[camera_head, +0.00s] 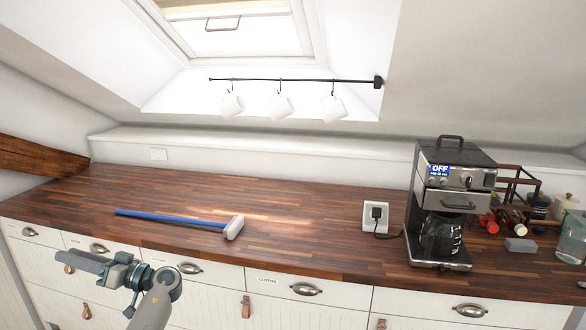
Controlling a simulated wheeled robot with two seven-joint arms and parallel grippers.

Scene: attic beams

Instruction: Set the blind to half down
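The blind (205,10) is a tan strip at the top of the roof window (250,42), at the picture's upper edge. Its upper part is cut off by the frame. A thin wire handle (223,26) hangs from its lower bar, and bright glass shows below. My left gripper (72,258) is low at the left, in front of the drawer fronts, far below the blind. Its fingers point left and are seen nearly edge-on, so their gap cannot be made out. Nothing is visible in them. My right gripper is not in view.
A black rail (300,80) with three white mugs (281,106) hangs below the window. On the wooden counter (310,230) lie a blue-handled brush (180,217) and a coffee machine (450,205) stands right, near a socket (376,216). The counter's left part is mostly clear.

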